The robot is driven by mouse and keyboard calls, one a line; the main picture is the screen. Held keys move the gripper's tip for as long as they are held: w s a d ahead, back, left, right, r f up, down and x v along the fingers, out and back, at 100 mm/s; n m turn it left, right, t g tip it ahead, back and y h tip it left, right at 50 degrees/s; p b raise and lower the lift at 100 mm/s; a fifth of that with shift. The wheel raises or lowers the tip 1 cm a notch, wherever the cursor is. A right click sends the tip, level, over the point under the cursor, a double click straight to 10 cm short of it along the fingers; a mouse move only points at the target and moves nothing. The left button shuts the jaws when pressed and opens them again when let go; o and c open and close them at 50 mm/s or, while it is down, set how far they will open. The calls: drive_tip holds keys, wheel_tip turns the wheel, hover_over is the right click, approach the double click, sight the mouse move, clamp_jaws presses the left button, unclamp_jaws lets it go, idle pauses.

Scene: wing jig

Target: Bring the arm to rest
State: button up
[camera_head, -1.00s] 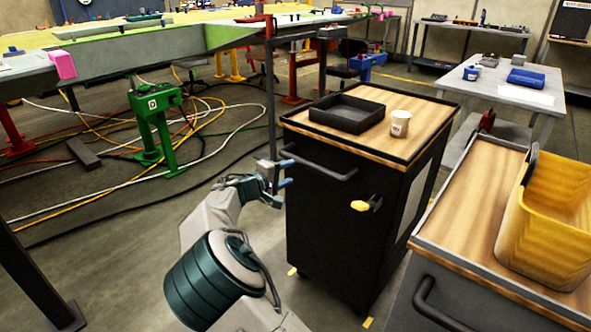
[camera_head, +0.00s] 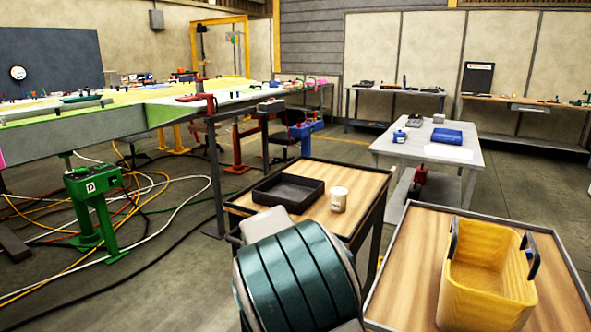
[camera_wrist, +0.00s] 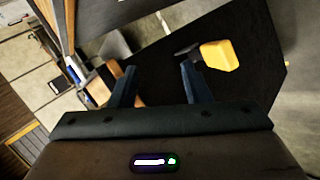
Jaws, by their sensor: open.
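My gripper (camera_wrist: 158,74) is open in the wrist view, its two blue-grey fingers apart with nothing between them. A dark cart side (camera_wrist: 240,85) fills much of the view beyond the fingers. A yellow object with a dark stem (camera_wrist: 220,55) shows there, past the right fingertip and apart from it. In the head view a large teal-banded part of my arm (camera_head: 297,277) rises at the bottom centre, in front of the near cart. My gripper is hidden in that view.
The near cart (camera_head: 365,178) carries a black tray (camera_head: 262,190) and a paper cup (camera_head: 339,199). A second cart (camera_head: 400,265) at right holds a yellow bin (camera_head: 485,290), close to my arm. A grey table (camera_head: 400,150) stands behind. Cables and a green stand (camera_head: 92,205) are at left.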

drive_tip(key=s+d+r+m+g+y+p, duration=0.1)
drive_tip(key=s+d+r+m+y+p, duration=0.1)
drive_tip(key=s, duration=0.9)
drive_tip(key=s+d+r+m+g+y+p, duration=0.1)
drive_tip(key=s+d+r+m+y+p, duration=0.1)
drive_tip(key=s+d+r+p, duration=0.3)
drive_tip(key=s+d+r+m+g+y+p, duration=0.1)
drive_tip(key=s+r, duration=0.7)
drive_tip(key=s, duration=0.8)
drive_tip(key=d+m+y+p, duration=0.1)
drive_tip(key=d+y+p, duration=0.1)
drive_tip(key=p, duration=0.1)
drive_tip(key=shift+s+d+r+p, duration=0.15)
drive_tip(key=shift+s+r+p, duration=0.15)
drive_tip(key=shift+s+p, duration=0.1)
drive_tip(key=shift+c, duration=0.7)
